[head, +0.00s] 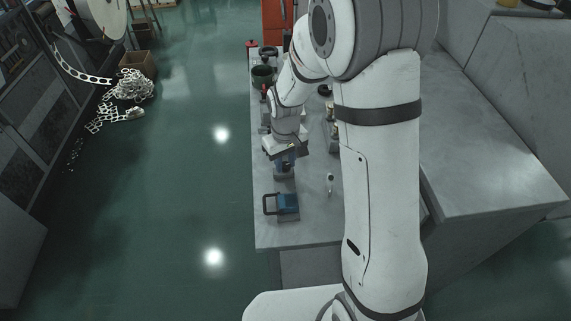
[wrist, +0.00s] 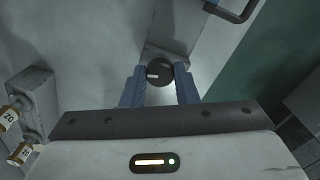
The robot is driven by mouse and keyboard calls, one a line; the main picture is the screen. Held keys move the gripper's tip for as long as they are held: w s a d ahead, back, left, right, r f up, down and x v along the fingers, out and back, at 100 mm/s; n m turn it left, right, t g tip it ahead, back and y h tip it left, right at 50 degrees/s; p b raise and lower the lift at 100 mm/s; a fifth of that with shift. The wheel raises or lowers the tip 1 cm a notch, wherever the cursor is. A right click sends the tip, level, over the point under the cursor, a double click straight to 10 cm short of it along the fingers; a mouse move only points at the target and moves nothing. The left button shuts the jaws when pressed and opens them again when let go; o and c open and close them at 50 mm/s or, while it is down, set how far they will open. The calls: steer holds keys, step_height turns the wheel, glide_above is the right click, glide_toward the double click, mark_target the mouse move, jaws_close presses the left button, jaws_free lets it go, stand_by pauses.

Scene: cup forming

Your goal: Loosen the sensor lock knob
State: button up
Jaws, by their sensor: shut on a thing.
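The sensor lock knob (wrist: 158,72) is a round, dark knob with a small light mark, in the upper middle of the wrist view. My gripper (wrist: 159,76) has its two blue fingers on either side of the knob, shut on it. In the head view my gripper (head: 287,158) points down over a grey block on the bench, and the knob is hidden there behind the gripper and wrist.
A blue device with a dark handle (head: 283,205) stands on the grey bench (head: 310,228), close in front of my gripper. A small pale tool (head: 330,183) lies to the right. Open green floor is left of the bench.

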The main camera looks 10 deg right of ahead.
mark_target(286, 164)
steer(key=n+b, duration=0.2)
steer(key=n, duration=0.4)
steer(key=n+b, duration=0.1)
steer(key=n, duration=0.5)
steer(key=shift+n+b, duration=0.35)
steer(key=shift+n, duration=0.05)
stand_by(0.3)
steer(key=o, duration=1)
steer(key=shift+r, duration=0.1)
step_height(286, 164, up, 8)
steer(key=shift+f, duration=0.15)
